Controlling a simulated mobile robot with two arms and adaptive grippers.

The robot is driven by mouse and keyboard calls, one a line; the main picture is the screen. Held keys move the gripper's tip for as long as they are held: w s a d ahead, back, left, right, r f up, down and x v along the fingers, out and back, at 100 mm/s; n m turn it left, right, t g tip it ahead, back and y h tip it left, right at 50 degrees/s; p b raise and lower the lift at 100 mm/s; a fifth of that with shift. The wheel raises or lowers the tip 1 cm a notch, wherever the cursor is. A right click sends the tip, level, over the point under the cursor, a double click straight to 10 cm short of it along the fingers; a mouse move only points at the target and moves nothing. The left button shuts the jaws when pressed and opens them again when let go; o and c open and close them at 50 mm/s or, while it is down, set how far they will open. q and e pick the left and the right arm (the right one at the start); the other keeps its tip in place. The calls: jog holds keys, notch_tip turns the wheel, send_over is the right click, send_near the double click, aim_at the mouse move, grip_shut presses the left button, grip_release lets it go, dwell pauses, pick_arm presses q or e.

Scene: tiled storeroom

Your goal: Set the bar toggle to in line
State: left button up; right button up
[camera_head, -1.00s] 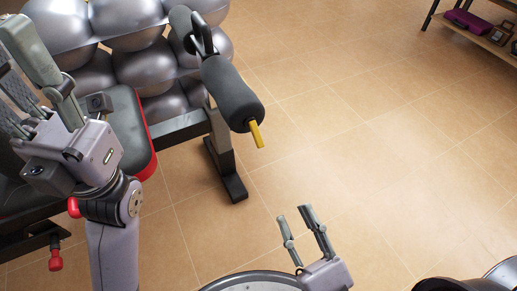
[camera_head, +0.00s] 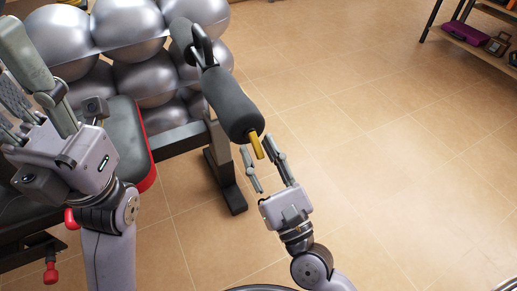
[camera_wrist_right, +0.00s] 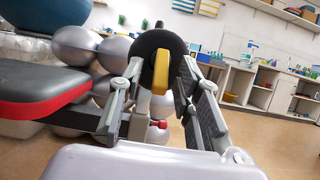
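The bar toggle (camera_head: 256,146) is a short yellow bar sticking out of the end of a black foam roller (camera_head: 231,100) on the exercise bench. In the right wrist view the yellow toggle (camera_wrist_right: 160,72) hangs in front of the round black roller end. My right gripper (camera_head: 257,149) is open, its fingertips close to the toggle; in its wrist view the two fingers (camera_wrist_right: 160,68) stand on either side of it. I cannot tell whether they touch it. My left gripper (camera_head: 10,70) is open and empty over the bench at the left, with its tips partly cut off.
The black bench pad (camera_head: 120,145) with red edging lies at the left, beneath my left arm. Silver exercise balls (camera_head: 145,75) are stacked behind it. A shelf (camera_head: 470,36) stands at the far right. The tiled floor to the right is clear.

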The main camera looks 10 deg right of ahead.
jog(key=shift+w+a+r, duration=0.1)
jog(key=shift+w, duration=0.2)
jog(key=shift+c, duration=0.2)
grip_shut()
